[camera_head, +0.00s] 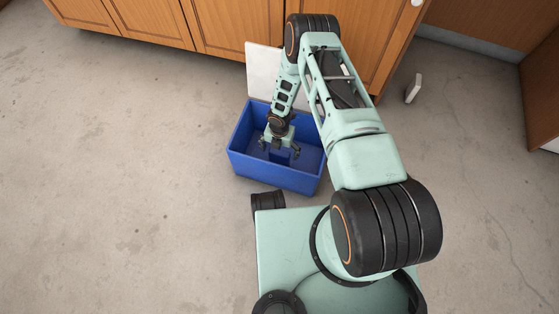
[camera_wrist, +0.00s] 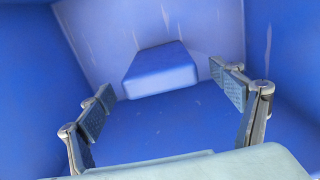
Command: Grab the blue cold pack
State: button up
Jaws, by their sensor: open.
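The blue cold pack (camera_wrist: 160,70) is a small block with a sloped, trapezoid face. In the wrist view it lies inside the blue bin, close to the bin's far wall in that picture. My gripper (camera_wrist: 167,98) is open, its two fingers spread wide to left and right, with the cold pack ahead between their lines and apart from them. In the head view my gripper (camera_head: 279,151) reaches down into the blue bin (camera_head: 270,176). I cannot clearly tell the cold pack from the bin's inside there.
A white panel (camera_head: 263,72) stands upright behind the bin, against wooden cabinets (camera_head: 150,20). A small white object (camera_head: 413,88) is on the floor to the right. The bin walls surround my gripper closely. The concrete floor (camera_head: 110,150) at left is clear.

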jog(key=shift+f, duration=0.75)
jog(key=shift+r, duration=0.1)
jog(key=shift+c, duration=0.4)
jog(key=c, duration=2)
